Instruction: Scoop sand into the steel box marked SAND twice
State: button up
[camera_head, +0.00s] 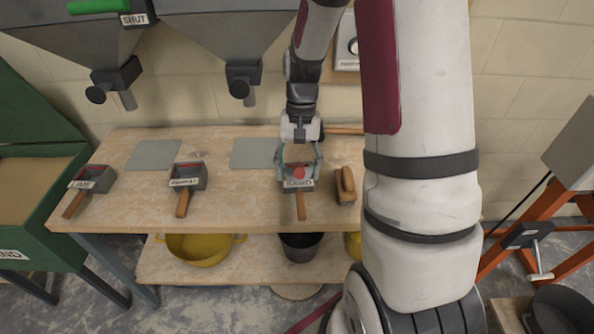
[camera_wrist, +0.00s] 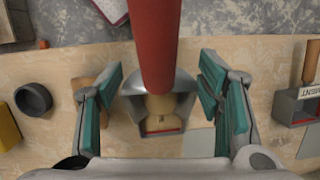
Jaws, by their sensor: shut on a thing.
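A red-handled steel scoop (camera_wrist: 155,45) is held between the teal pads of my gripper (camera_wrist: 162,98), which are spread wide around it. My gripper (camera_head: 299,160) also shows in the head view, over a steel box (camera_head: 297,185) with a wooden handle and a label I cannot read surely. The red handle end (camera_head: 299,172) points towards the head camera. In the wrist view the scoop hides part of the box below it. A tan patch shows at the scoop; I cannot tell whether it is sand. A green bin (camera_head: 12,255) at left, its label ending in "ND", holds tan material.
Steel boxes marked LIME (camera_head: 95,178) and CEMENT (camera_head: 187,178) stand on the wooden table (camera_head: 240,205) to the left. A wooden-backed brush-like thing (camera_head: 346,185) lies right of my gripper. Grey hoppers (camera_head: 225,40) hang above. Yellow tubs (camera_head: 200,250) and a dark bucket (camera_head: 300,246) stand below.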

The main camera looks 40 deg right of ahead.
jog(key=shift+w+d+r+g+y+b, duration=0.4)
jog(key=shift+w+d+g, duration=0.15)
jog(key=shift+w, duration=0.15)
jog(key=shift+w+d+r+g+y+b, duration=0.4)
jog(key=shift+w+g, duration=0.15)
jog(key=shift+w, duration=0.1)
jog(key=shift+s, duration=0.1)
jog(key=shift+s+a, duration=0.1)
jog(key=s+a+f+t+h+p, duration=0.2)
jog(key=s+a+f+t, duration=0.1)
jog(key=s, duration=0.2)
jog(key=shift+t, duration=0.3)
jog(key=s+a+f+t+h+p, duration=0.3)
jog(key=s+a+f+t+p, duration=0.1)
jog(key=p, duration=0.4)
jog(key=shift+s+a+f+t, duration=0.3)
jog(key=shift+s+f, duration=0.6)
jog(key=shift+s, duration=0.2)
